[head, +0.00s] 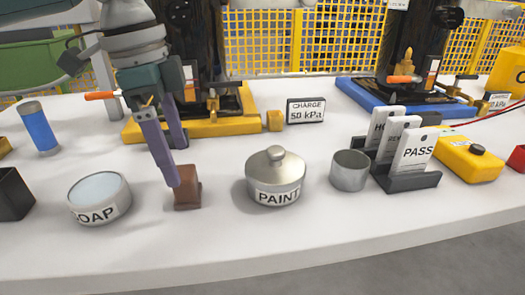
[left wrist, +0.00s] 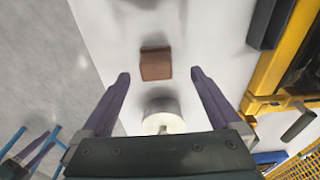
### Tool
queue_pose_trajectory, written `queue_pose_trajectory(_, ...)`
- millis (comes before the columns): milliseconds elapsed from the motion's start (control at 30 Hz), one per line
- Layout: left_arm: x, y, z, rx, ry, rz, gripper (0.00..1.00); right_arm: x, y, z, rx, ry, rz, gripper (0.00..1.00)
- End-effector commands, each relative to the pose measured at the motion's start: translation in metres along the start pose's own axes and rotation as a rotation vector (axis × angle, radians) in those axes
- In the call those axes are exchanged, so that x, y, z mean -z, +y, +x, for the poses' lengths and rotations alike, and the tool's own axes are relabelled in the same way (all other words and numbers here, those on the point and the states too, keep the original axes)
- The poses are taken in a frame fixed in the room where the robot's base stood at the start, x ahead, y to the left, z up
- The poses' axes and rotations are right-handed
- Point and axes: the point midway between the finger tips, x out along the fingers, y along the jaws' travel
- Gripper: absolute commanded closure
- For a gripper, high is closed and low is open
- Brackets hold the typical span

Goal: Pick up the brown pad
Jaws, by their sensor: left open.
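The brown pad (head: 187,196) is a small brown block on the white table, between the soap dish and the paint pot. In the left wrist view the pad (left wrist: 156,65) lies in line with the gap between my fingers, just beyond the tips. My left gripper (head: 179,164) is open and points down, empty. In the head view its near fingertip overlaps the pad's upper left edge; I cannot tell whether they touch. Purple fingers at the lower left of the left wrist view seem to be my right gripper (left wrist: 34,150); its opening is unclear.
The soap dish (head: 99,198) stands left of the pad, the lidded paint pot (head: 275,177) right of it. A grey cup (head: 350,171) and a card holder (head: 405,181) are further right. A yellow-framed station (head: 235,125) stands behind. The table front is clear.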

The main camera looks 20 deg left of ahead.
Motion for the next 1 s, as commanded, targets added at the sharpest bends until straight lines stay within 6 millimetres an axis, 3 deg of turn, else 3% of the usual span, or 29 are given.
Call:
queue_pose_trajectory(333,0.001,0.006,0.049,0.0,-0.002,-0.002,0.03,-0.007,-0.001,0.022,0.0,0.0,0.001,0.31)
queue_pose_trajectory(600,0.001,0.006,0.053,0.002,-0.001,0.0,0.03,-0.007,-0.001,0.021,0.001,0.0,0.001,0.31)
queue_pose_trajectory(1000,0.001,0.006,0.052,0.002,-0.001,0.0,0.46,-0.007,-0.001,0.021,0.001,0.0,0.001,0.31)
